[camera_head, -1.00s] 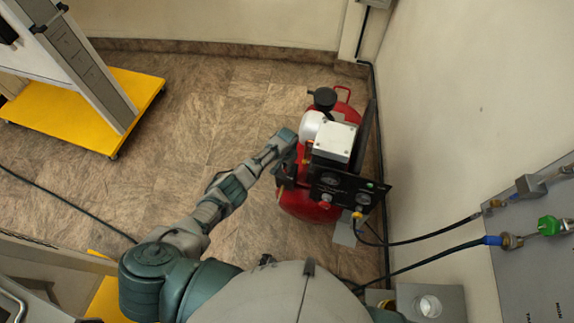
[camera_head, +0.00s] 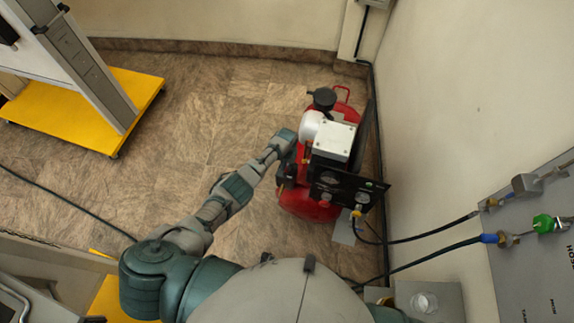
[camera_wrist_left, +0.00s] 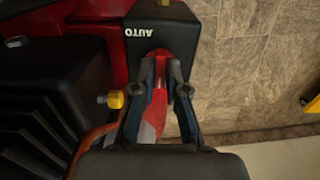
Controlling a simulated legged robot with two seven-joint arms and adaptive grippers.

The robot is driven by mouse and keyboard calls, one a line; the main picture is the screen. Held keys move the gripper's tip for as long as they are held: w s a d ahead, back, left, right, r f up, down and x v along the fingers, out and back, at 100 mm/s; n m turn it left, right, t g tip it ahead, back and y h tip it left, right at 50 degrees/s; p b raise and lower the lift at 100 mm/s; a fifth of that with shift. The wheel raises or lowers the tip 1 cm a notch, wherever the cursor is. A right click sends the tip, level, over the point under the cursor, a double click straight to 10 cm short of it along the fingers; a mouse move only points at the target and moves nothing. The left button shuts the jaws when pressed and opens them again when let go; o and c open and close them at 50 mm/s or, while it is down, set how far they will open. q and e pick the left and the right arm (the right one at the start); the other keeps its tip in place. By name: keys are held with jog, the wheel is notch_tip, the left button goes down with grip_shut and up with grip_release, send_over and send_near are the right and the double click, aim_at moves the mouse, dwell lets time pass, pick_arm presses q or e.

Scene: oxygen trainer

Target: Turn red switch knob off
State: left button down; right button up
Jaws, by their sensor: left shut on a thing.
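The red switch knob (camera_wrist_left: 159,100) sticks out of a black box marked AUTO (camera_wrist_left: 172,30) in the left wrist view. My left gripper (camera_wrist_left: 161,68) has one finger on each side of the knob and is shut on it. The knob is partly covered by the fingers. In the head view, my left arm reaches to the near left side of the red compressor (camera_head: 300,203), where the knob and fingertips are too small or hidden to make out. My right gripper is not in view.
A white-topped unit (camera_head: 335,140) and a black gauge panel (camera_head: 345,187) sit on the compressor. Hoses run right to a wall panel (camera_head: 530,265) with a green valve (camera_head: 543,223). A yellow-based stand (camera_head: 90,125) is at upper left. The floor between is clear.

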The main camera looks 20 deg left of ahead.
pick_arm(q)
jog(key=shift+s+f, duration=0.1)
jog(key=shift+s, duration=0.05)
jog(key=c, duration=1.2)
grip_release()
jog(key=shift+r, duration=0.45)
notch_tip(320, 180, up, 11)
